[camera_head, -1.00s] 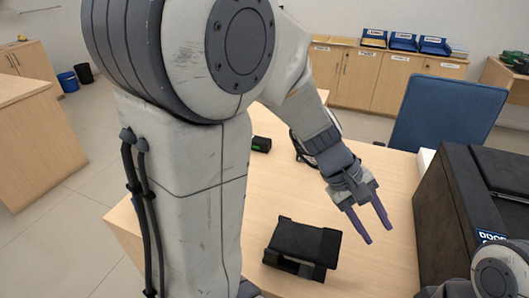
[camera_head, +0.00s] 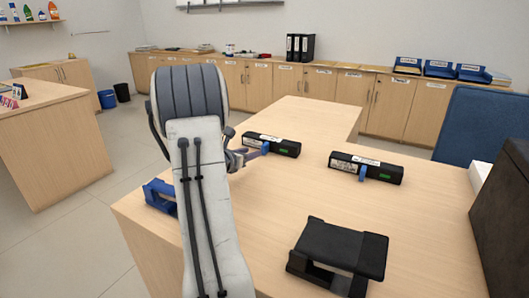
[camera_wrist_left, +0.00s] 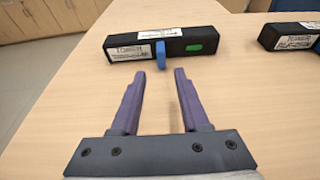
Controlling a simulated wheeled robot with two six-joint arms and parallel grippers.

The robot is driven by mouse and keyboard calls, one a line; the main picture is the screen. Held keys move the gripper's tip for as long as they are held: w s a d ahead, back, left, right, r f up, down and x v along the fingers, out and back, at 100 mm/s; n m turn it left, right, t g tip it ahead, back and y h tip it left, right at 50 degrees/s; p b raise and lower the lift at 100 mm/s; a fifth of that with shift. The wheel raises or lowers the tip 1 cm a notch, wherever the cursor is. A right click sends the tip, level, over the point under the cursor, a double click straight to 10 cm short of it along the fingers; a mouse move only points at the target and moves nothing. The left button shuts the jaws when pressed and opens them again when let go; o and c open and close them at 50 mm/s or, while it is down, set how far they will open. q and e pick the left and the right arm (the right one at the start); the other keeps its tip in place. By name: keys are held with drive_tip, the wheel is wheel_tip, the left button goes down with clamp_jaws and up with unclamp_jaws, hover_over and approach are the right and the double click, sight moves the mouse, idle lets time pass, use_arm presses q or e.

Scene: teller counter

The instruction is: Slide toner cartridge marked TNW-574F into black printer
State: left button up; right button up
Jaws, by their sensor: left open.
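A black toner cartridge (camera_head: 272,144) with white labels, a blue tab and a green patch lies on the desk. A similar cartridge (camera_head: 366,167) lies to its right. The label codes are too small to read, so I cannot tell which is TNW-574F. My left gripper (camera_head: 262,150) is open and empty, just short of the first cartridge. In the left wrist view that cartridge (camera_wrist_left: 190,45) lies ahead of the purple fingers, apart from them; the second (camera_wrist_left: 288,44) is cut by the right edge. The black printer (camera_head: 506,220) shows partly at the right edge. My right gripper is out of view.
A black stand-like holder (camera_head: 340,248) sits at the desk's front. A blue object (camera_head: 160,196) lies at the left edge, partly behind my left arm. A blue chair (camera_head: 480,140) stands behind the desk at right. The desk between holder and cartridges is clear.

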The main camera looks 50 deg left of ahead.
sight(262, 147)
use_arm(q)
drive_tip(key=x, duration=0.7)
drive_tip(key=shift+w+d+f+b, duration=0.1)
drive_tip(key=shift+w+b, duration=0.1)
drive_tip(key=shift+b, duration=0.15)
drive_tip(key=shift+w+a+f, duration=0.15)
drive_tip(key=shift+w+a, duration=0.1)
drive_tip(key=shift+w, duration=0.45)
clamp_jaws()
drive_tip(key=shift+r+b, duration=0.35)
